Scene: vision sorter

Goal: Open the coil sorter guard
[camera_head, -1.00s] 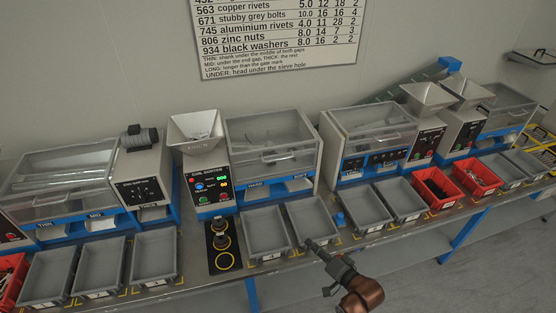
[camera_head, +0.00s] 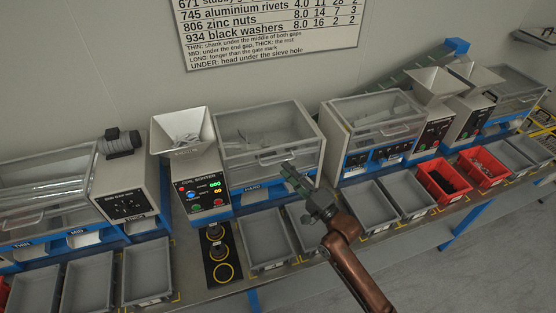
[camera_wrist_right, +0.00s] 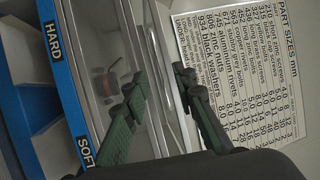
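The coil sorter (camera_head: 203,188) stands at the middle of the bench with its control panel and hopper. Its guard (camera_head: 300,121) is a clear cover with a grey frame and a front handle (camera_head: 280,158), and it is down over the sorter. The guard also shows in the right wrist view (camera_wrist_right: 88,50), above the blue HARD/SOFT strip. My right gripper (camera_head: 288,169) is at the guard's front, close to the handle. In the right wrist view its two green fingers (camera_wrist_right: 162,78) are apart, with nothing clearly held between them. Contact with the handle cannot be told. My left gripper is not in view.
Grey bins (camera_head: 262,238) stand on the bench in front of the sorter. Another sorter with a clear cover (camera_head: 378,118) is to the right, with red bins (camera_head: 442,180) beyond. A shank sorter (camera_head: 126,190) is to the left. A part-size sign (camera_head: 270,30) hangs behind.

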